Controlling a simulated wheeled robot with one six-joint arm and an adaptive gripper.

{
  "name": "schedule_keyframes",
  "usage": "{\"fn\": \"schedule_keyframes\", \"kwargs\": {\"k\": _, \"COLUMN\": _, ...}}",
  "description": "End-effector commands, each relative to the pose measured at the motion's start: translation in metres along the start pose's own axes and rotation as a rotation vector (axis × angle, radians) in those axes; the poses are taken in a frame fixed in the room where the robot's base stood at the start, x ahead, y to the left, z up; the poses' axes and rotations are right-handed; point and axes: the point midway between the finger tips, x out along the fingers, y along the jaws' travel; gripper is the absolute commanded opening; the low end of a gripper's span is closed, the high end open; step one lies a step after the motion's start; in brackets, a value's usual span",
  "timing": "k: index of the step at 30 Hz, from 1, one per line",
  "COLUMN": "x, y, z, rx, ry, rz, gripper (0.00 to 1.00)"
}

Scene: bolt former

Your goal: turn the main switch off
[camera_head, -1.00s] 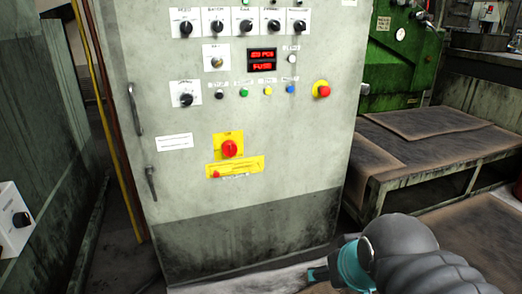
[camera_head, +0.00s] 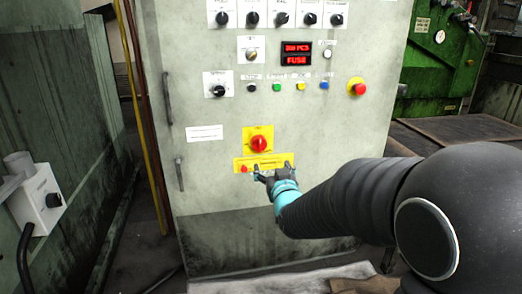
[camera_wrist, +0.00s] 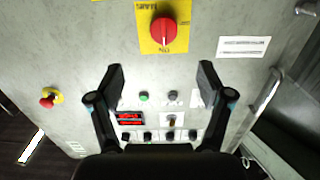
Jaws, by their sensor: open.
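The main switch (camera_head: 258,144) is a red rotary knob on a yellow plate, low on the front of the grey-green control cabinet (camera_head: 330,190). A yellow label strip (camera_head: 250,164) with a small red part lies just below it. My gripper (camera_head: 273,171) is in front of the cabinet, just below and slightly right of the switch, open and empty. In the wrist view, which looks upside down, the switch (camera_wrist: 164,31) is at the top centre, beyond the open fingers (camera_wrist: 161,69) and apart from them. Its red handle lies roughly along the plate's vertical line.
A red emergency stop button (camera_head: 357,87) on yellow, coloured buttons, selector knobs and a red display (camera_head: 296,53) are higher on the panel. Door handles (camera_head: 166,98) stick out at the left. A grey box with a knob (camera_head: 40,198) stands at far left.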

Motion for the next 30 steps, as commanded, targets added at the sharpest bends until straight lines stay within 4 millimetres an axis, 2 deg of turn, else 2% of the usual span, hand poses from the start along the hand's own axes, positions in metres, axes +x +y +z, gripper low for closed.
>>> {"fn": "schedule_keyframes", "kwargs": {"k": 8, "x": 0.021, "y": -0.006, "z": 0.001, "rx": -0.001, "ry": 0.038, "rz": -0.007, "gripper": 0.79}}
{"fn": "schedule_keyframes", "kwargs": {"k": 24, "x": 0.115, "y": -0.007, "z": -0.003, "rx": -0.001, "ry": 0.037, "rz": -0.007, "gripper": 0.79}}
{"fn": "schedule_keyframes", "kwargs": {"k": 30, "x": 0.137, "y": -0.007, "z": -0.004, "rx": -0.001, "ry": 0.037, "rz": -0.007, "gripper": 0.79}}
